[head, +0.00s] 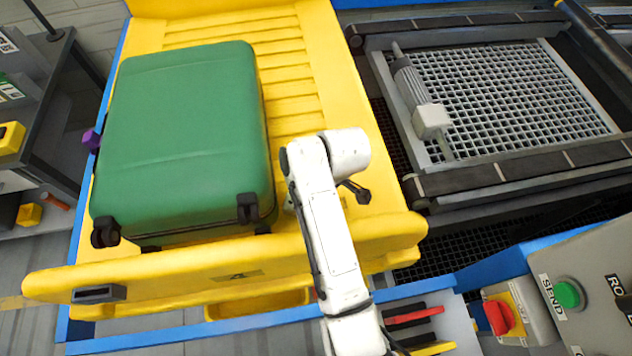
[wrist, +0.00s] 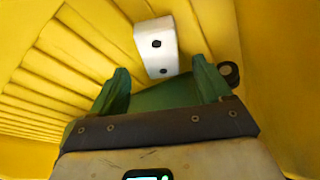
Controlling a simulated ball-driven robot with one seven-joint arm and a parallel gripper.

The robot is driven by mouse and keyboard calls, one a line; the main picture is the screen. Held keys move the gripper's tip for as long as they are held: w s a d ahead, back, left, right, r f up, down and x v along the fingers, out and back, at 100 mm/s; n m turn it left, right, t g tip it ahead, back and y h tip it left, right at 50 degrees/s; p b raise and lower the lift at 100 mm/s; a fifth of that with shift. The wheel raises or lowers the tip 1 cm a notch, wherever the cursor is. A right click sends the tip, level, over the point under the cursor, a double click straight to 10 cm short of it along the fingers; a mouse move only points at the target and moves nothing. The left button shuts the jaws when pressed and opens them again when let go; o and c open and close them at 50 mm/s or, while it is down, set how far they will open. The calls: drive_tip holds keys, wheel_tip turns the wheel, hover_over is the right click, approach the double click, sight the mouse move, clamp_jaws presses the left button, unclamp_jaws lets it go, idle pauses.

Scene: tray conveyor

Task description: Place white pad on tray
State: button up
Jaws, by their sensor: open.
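The white pad (wrist: 155,45) is a block with two dark round spots, seen in the wrist view against the yellow tray (wrist: 60,60). I do not make it out in the head view, where my arm covers part of the tray. My gripper (wrist: 159,69) has two green fingers spread apart, and the near end of the pad shows between their tips. I cannot tell whether the fingers touch it. In the head view the yellow tray (head: 290,70) has a ribbed floor, and my arm reaches over its front right part.
A green suitcase (head: 185,130) fills the tray's left side, close to my arm. The tray has a raised front wall (head: 180,270). A grid conveyor (head: 500,80) lies to the right.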

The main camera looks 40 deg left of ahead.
drive_tip(key=v, duration=0.8)
drive_tip(key=shift+b, duration=0.3)
